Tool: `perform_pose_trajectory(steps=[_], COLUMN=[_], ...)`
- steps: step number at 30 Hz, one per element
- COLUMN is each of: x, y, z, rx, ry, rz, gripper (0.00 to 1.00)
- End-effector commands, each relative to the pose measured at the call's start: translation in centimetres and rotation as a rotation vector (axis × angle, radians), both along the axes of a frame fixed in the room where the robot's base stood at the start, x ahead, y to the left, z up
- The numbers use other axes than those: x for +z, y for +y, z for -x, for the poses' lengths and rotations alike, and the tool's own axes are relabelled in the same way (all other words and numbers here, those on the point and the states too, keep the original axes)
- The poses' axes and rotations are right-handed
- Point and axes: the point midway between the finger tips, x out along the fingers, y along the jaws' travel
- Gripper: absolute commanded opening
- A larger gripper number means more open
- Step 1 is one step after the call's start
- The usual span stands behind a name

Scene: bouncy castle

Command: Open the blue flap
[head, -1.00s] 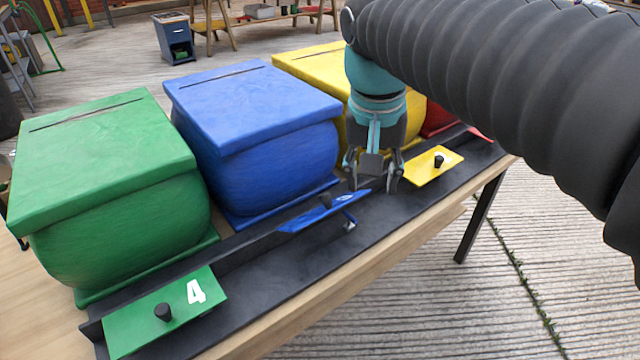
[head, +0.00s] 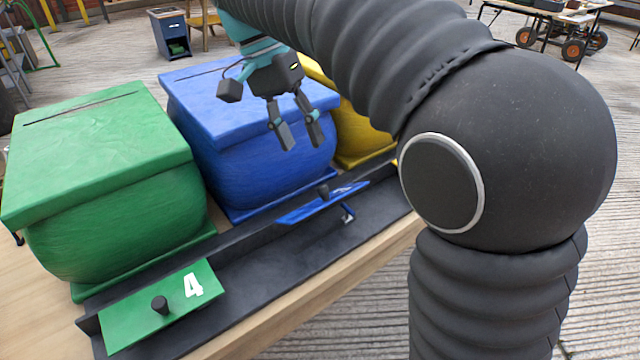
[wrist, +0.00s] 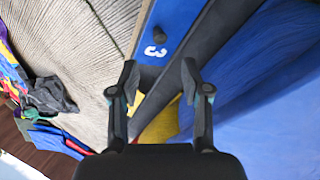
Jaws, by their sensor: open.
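The blue flap (head: 322,202) is a flat blue plate with a black knob, set in the black rail in front of the blue box (head: 250,115). It is tilted, with its near edge raised above the rail and a small metal piece beneath it. In the wrist view the blue flap (wrist: 168,28) shows a white 3 and the black knob. My gripper (head: 298,142) is open and empty, in front of the blue box and above and behind the flap, apart from it. Its two fingertips (wrist: 160,78) frame the rail in the wrist view.
A green box (head: 105,170) with a flat green flap (head: 135,320) marked 4 stands at the left. A yellow box (head: 360,130) stands to the right, partly hidden by my arm. The black rail (head: 290,265) runs along the wooden table's front edge.

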Motion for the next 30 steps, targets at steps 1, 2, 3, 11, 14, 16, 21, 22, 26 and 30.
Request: perform_pose_trajectory(steps=[1, 2, 3, 11, 14, 16, 21, 22, 26, 30], x=[-1.1, -1.7, -2.3, -6.5, -7.7, -8.3, -9.0, -9.0, -9.0, -9.0], y=[-0.4, -0.6, -0.8, -2.3, -2.7, -2.9, -3.1, -3.1, -3.1, -3.1], z=[0.2, 0.4, 0.5, 1.3, 1.4, 1.5, 1.7, 1.7, 1.7, 1.7], rx=[0.0, -0.001, 0.0, 0.001, 0.001, 0.001, 0.002, 0.002, 0.002, 0.002], ry=[0.001, 0.003, 0.001, 0.001, 0.001, 0.0, 0.0, 0.0, 0.0, 0.0], rz=[0.0, 0.001, 0.0, -0.001, -0.001, 0.0, -0.001, -0.001, -0.001, -0.001], gripper=[0.47, 0.47, 0.47, 0.47, 0.47, 0.47, 0.47, 0.47, 0.47, 0.4])
